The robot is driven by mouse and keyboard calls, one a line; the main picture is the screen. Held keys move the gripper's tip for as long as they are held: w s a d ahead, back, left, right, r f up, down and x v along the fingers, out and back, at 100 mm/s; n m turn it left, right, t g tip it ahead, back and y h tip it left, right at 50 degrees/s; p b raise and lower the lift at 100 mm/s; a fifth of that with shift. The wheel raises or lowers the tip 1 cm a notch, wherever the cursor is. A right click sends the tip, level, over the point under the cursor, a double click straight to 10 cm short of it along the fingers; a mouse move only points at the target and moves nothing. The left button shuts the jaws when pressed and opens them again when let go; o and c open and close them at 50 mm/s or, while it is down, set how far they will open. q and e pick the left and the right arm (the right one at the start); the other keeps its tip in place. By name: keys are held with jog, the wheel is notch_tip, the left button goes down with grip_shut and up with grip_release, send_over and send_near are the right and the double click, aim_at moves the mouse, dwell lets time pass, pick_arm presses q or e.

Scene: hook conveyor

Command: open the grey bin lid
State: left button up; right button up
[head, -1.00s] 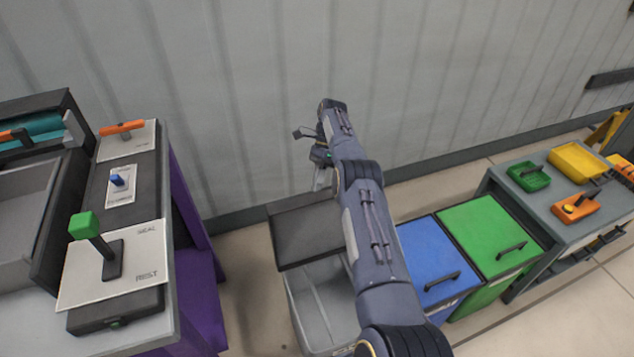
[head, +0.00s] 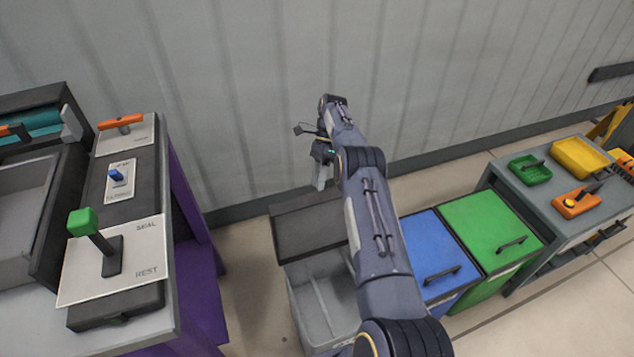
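The grey bin (head: 322,302) stands on the floor in the middle, with its inside showing. Its dark grey lid (head: 308,228) is raised at the back and tilted up toward the wall. My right arm crosses in front of the bin's right side and hides part of bin and lid. My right gripper (head: 318,168) is above the lid's upper edge, near the wall. It is small and seen from the side, so whether its fingers are apart is unclear. My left gripper is out of view.
A blue-lidded bin (head: 432,250) and a green-lidded bin (head: 488,232) stand closed to the right. A grey table (head: 505,186) with coloured trays is further right. A bench (head: 172,318) with a green-knobbed lever (head: 92,232) is at left. The corrugated wall (head: 250,100) is close behind.

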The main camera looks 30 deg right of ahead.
jog(key=s+a+r, duration=0.8)
jog(key=s+r, duration=0.3)
jog(key=r, duration=0.1)
jog(key=shift+a, duration=0.15)
jog(key=shift+s+r, duration=0.1)
dwell(0.4)
